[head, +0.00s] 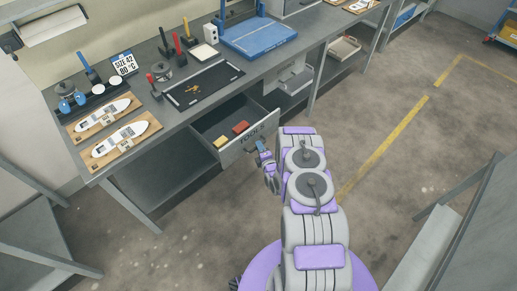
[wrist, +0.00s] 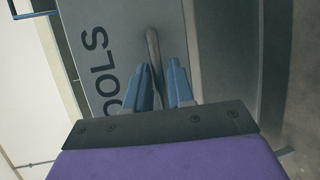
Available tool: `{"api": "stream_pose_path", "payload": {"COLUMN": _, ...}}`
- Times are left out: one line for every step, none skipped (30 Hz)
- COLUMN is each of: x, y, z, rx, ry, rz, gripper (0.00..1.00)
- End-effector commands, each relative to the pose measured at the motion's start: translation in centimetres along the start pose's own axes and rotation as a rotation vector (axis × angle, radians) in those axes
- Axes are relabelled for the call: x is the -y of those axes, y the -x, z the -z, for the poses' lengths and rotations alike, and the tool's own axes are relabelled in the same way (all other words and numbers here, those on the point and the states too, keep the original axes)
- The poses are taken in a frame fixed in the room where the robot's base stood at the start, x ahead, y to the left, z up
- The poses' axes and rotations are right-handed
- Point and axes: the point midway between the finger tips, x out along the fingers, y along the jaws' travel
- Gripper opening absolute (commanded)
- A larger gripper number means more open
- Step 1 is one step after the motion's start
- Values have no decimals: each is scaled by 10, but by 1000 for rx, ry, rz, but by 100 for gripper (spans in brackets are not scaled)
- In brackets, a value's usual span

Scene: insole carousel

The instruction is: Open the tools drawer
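The tools drawer (head: 248,146) is pulled out from under the workbench, and its inside shows. A red block (head: 240,127) and a yellow block (head: 221,141) lie in it. In the wrist view the drawer front (wrist: 115,25) carries the dark letters "OOLS", turned sideways. The bar handle (wrist: 153,48) runs between the two blue fingers of my gripper (wrist: 163,85), which look closed around it with little gap. In the head view my gripper (head: 262,148) is at the drawer front, and the handle is mostly hidden there.
The workbench (head: 185,115) holds a black mat (head: 203,85), a blue press (head: 258,36) and wooden boards with white insole shapes (head: 120,140). A bench leg stands at the left.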

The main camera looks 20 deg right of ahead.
Motion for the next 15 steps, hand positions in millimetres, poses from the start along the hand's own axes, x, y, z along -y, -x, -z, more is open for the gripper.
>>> {"api": "stream_pose_path", "payload": {"x": 0, "y": 0, "z": 1, "rx": -2, "ry": 0, "rz": 0, "gripper": 28}}
{"api": "stream_pose_path", "payload": {"x": 0, "y": 0, "z": 2, "rx": -3, "ry": 0, "rz": 0, "gripper": 31}}
{"api": "stream_pose_path", "payload": {"x": 0, "y": 0, "z": 2, "rx": -4, "ry": 1, "rz": 0, "gripper": 34}}
{"api": "stream_pose_path", "payload": {"x": -1, "y": 1, "z": 3, "rx": -4, "ry": 1, "rz": 0, "gripper": 37}}
{"api": "stream_pose_path", "payload": {"x": -1, "y": 1, "z": 4, "rx": -5, "ry": 2, "rz": 0, "gripper": 38}}
{"api": "stream_pose_path", "payload": {"x": -1, "y": 1, "z": 4, "rx": -5, "ry": 2, "rz": 0, "gripper": 38}}
{"api": "stream_pose_path", "payload": {"x": -1, "y": 1, "z": 4, "rx": -6, "ry": 2, "rz": 0, "gripper": 38}}
{"api": "stream_pose_path", "payload": {"x": -1, "y": 1, "z": 5, "rx": -6, "ry": 2, "rz": 0, "gripper": 38}}
{"api": "stream_pose_path", "payload": {"x": -1, "y": 1, "z": 5, "rx": -7, "ry": 2, "rz": 0, "gripper": 38}}
{"api": "stream_pose_path", "payload": {"x": -1, "y": 1, "z": 6, "rx": -7, "ry": 3, "rz": 0, "gripper": 38}}
{"api": "stream_pose_path", "payload": {"x": -1, "y": 1, "z": 6, "rx": -7, "ry": 3, "rz": 0, "gripper": 38}}
{"api": "stream_pose_path", "payload": {"x": -1, "y": 2, "z": 6, "rx": -7, "ry": 3, "rz": 0, "gripper": 38}}
{"api": "stream_pose_path", "payload": {"x": -1, "y": 3, "z": 6, "rx": -8, "ry": 3, "rz": 1, "gripper": 38}}
{"api": "stream_pose_path", "payload": {"x": -1, "y": 5, "z": 6, "rx": -7, "ry": 3, "rz": 2, "gripper": 38}}
{"api": "stream_pose_path", "payload": {"x": 0, "y": 8, "z": 5, "rx": -7, "ry": 2, "rz": 3, "gripper": 38}}
